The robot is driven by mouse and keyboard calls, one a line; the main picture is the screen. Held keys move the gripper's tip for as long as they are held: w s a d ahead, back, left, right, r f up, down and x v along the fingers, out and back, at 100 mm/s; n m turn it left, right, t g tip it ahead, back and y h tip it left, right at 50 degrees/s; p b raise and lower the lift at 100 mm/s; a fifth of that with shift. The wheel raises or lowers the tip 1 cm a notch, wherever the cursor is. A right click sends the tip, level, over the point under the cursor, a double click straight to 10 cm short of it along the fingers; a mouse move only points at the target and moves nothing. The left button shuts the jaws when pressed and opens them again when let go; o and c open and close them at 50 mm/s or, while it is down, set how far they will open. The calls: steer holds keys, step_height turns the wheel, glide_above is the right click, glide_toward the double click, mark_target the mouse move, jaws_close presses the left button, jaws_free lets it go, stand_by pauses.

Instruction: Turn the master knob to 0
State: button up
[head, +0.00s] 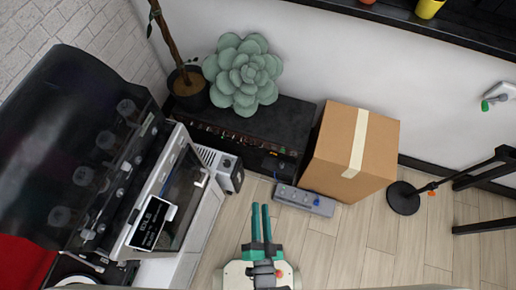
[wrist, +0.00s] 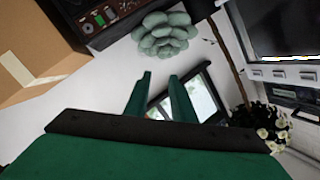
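My gripper (head: 260,208) has two green fingers, pointing up the picture in the head view. They stand apart with nothing between them, also in the wrist view (wrist: 160,78). A dark panel with red and green controls (wrist: 100,20) shows at the top of the wrist view. I cannot tell which knob is the master or read any setting.
A cardboard box (head: 335,140) stands right of the black unit. A green succulent (head: 243,74) and a potted plant (head: 189,88) are at the back. A white machine with a dark lid (head: 80,130) fills the left.

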steer(key=w+f+m+t, duration=0.1)
steer(key=w+f+m, duration=0.6)
steer(key=f, duration=0.2)
steer(key=m+h, duration=0.6)
steer(key=m, duration=1.3)
glide_toward(261, 145)
steer(key=x, duration=0.7)
steer(key=shift+w+a+f+g, duration=0.2)
steer(key=shift+w+f+g, duration=0.1)
steer(key=shift+g, duration=0.1)
jaws_close()
